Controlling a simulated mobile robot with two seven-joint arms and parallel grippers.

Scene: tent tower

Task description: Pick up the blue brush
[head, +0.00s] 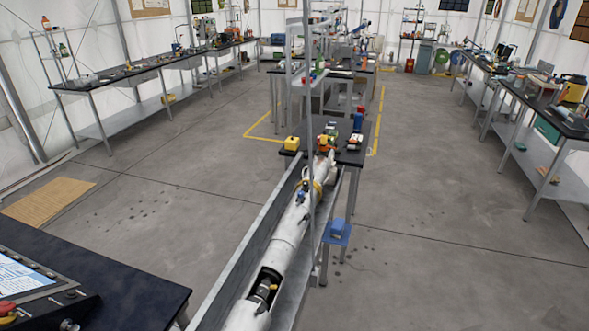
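I cannot pick out a blue brush for certain in the head view. A small blue object (337,230) sits low beside the metal trough, but its shape does not let me say it is a brush. Several blue items show on the benches, including one on the left bench (178,48) and one on the right bench (506,51), too small to identify. Neither of my grippers is in view.
A long white cylindrical body (290,232) lies in a metal trough (240,262) ahead. A dark table (110,290) with a control panel (30,285) is at lower left. Benches (120,78) line both sides. Grey floor (190,150) between them is mostly clear.

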